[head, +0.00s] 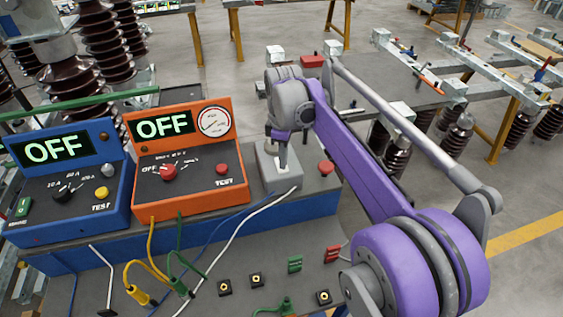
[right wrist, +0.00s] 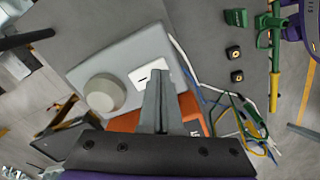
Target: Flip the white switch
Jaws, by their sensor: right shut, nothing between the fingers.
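The white switch plate (right wrist: 149,71) sits on top of a small grey box (right wrist: 120,60), beside a round pale knob (right wrist: 104,93), in the right wrist view. The grey box also shows in the head view (head: 291,181), to the right of the orange unit. My right gripper (right wrist: 159,78) is shut and empty, with its fingertips over the white plate and hiding part of it. In the head view my right gripper (head: 283,165) points down at the grey box. I cannot tell whether the tips touch the switch. My left gripper is in neither view.
An orange unit (head: 190,190) and a blue unit (head: 75,200), both with OFF displays, stand left of the box. A red button (head: 326,168) is just right of it. Yellow, green, blue and white cables run over the bench front.

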